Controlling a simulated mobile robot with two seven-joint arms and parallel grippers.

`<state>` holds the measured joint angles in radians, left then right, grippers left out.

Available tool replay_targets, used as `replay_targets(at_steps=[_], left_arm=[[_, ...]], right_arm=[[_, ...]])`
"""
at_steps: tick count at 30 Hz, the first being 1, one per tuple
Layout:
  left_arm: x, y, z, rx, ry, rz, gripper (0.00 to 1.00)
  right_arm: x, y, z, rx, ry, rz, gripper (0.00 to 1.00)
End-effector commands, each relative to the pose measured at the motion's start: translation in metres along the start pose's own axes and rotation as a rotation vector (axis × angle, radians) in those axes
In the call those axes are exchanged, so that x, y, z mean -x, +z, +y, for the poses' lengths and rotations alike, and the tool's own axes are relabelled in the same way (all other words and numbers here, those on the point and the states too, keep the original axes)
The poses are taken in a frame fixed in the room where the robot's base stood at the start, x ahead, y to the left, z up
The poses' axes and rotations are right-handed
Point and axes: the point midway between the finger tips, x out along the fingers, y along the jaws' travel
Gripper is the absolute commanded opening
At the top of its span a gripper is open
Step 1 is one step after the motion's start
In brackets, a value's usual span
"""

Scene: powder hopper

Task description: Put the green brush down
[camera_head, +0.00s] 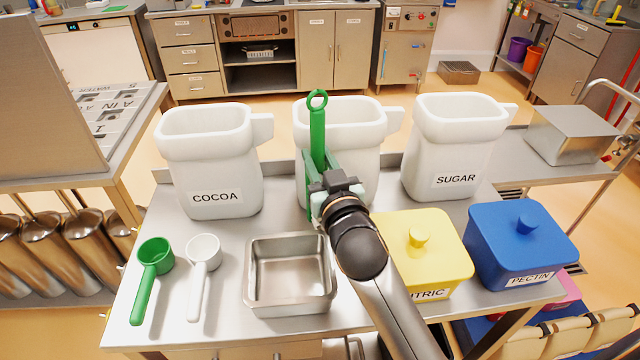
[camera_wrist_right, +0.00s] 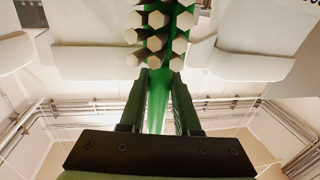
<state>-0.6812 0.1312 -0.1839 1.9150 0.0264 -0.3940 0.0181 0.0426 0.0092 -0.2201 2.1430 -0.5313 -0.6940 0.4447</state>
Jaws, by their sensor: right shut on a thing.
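The green brush (camera_head: 317,130) is upright in front of the middle white jug, its ring handle at the top. My right gripper (camera_head: 325,185) is shut on it, above the steel table (camera_head: 220,315). In the right wrist view the brush (camera_wrist_right: 157,95) runs between the two fingers of the gripper (camera_wrist_right: 160,85), with pale bristle tufts at the top of the picture. Whether the brush touches the jug or the table behind the gripper is hidden. My left gripper is not in view.
White jugs labelled COCOA (camera_head: 210,165) and SUGAR (camera_head: 452,150) flank the middle jug (camera_head: 365,130). A steel tray (camera_head: 247,290), green scoop (camera_head: 150,275) and white scoop (camera_head: 200,275) are in front. A yellow tub (camera_head: 440,240) and blue PECTIN tub (camera_head: 515,240) stand right.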

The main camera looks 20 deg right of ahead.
Motion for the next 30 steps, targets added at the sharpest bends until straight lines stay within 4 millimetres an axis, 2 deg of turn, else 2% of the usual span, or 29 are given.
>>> replay_targets(at_steps=[9,22,23,30], left_arm=[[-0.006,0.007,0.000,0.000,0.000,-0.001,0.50],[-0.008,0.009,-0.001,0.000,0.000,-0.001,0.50],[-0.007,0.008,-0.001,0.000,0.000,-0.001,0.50],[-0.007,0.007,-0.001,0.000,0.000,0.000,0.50]], right_arm=[[0.000,0.039,0.000,0.001,0.000,0.001,0.00],[0.000,0.045,0.000,0.000,-0.001,0.003,0.00],[0.000,0.045,0.000,0.000,0.000,0.002,0.33],[0.000,0.044,0.000,0.000,-0.001,0.001,0.60]])
